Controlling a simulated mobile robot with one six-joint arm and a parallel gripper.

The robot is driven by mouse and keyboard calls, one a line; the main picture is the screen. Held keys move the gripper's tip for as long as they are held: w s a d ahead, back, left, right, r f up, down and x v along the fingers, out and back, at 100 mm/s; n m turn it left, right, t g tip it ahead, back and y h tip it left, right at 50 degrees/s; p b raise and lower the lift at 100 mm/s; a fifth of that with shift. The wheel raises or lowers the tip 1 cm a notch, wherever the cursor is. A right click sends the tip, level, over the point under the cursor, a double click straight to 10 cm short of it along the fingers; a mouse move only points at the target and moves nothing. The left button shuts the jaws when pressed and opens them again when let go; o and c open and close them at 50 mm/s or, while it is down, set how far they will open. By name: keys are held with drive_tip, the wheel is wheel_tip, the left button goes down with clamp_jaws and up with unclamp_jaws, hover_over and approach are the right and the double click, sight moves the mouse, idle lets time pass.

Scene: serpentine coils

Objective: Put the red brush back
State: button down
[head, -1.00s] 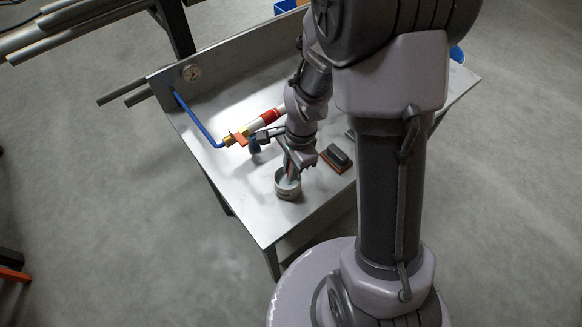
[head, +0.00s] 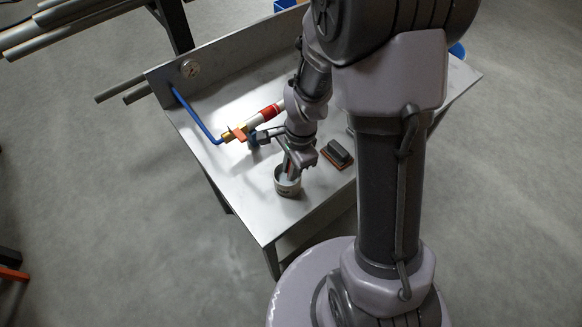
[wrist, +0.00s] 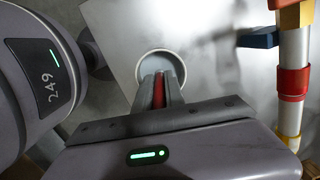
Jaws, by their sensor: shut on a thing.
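My gripper (head: 291,170) points down over a small round cup (head: 288,189) near the table's front edge. In the wrist view, my gripper (wrist: 160,84) is shut on the red brush (wrist: 159,92), a narrow red strip between the fingers. The round cup (wrist: 163,54) lies right at the fingertips, its pale rim around a grey inside. The brush's lower end is hidden, so I cannot tell how deep in the cup it reaches.
A dark block with an orange-brown base (head: 337,154) sits right of the cup.

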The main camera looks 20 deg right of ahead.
drive_tip(key=shift+f, duration=0.15)
drive_tip(key=c, duration=1.3)
unclamp_jaws()
wheel_tip(320, 180, up, 17)
drive_tip(key=d+p, duration=0.2)
drive_tip(key=p, duration=0.4)
drive_tip(key=s+a+n+t+b, duration=0.2)
drive_tip(key=s+n+b, duration=0.2)
drive_tip(key=s+a+n+t+b, duration=0.1)
drive_tip(key=s+a+n+b, duration=0.1)
drive_tip(key=s+n+b, duration=0.1)
drive_tip(key=s+a+r+n+t+b, duration=0.1)
drive_tip(key=s+a+n+t+b, duration=0.1)
drive_tip(key=s+n+b, duration=0.2)
drive_tip(key=shift+s+a+n+t+y+b, duration=0.35)
drive_tip(key=shift+s+b, duration=0.45)
drive_tip(key=shift+b, duration=0.4)
